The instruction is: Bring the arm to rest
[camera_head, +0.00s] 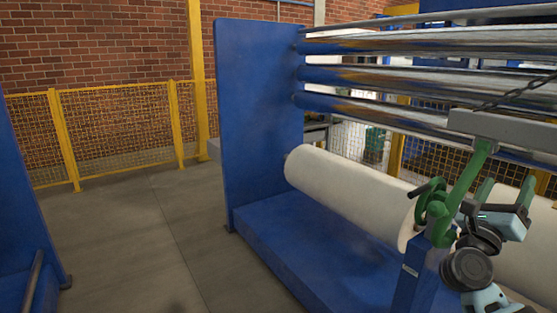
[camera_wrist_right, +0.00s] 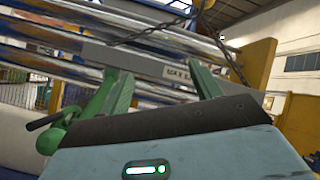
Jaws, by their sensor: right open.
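My right gripper (camera_head: 505,188) is at the lower right of the head view, in front of the white film rolls. Its two green fingers stand apart with nothing between them. The right wrist view shows the same open fingers (camera_wrist_right: 160,88) pointing up toward a grey beam. My right arm comes in from the bottom right corner. My left gripper is not in view.
A green clamp (camera_head: 438,208) with a black handle stands close left of the gripper. A grey lifting beam (camera_head: 510,128) hangs on a chain just above. A white roll (camera_head: 345,190) lies behind. Open floor (camera_head: 150,230) is at left.

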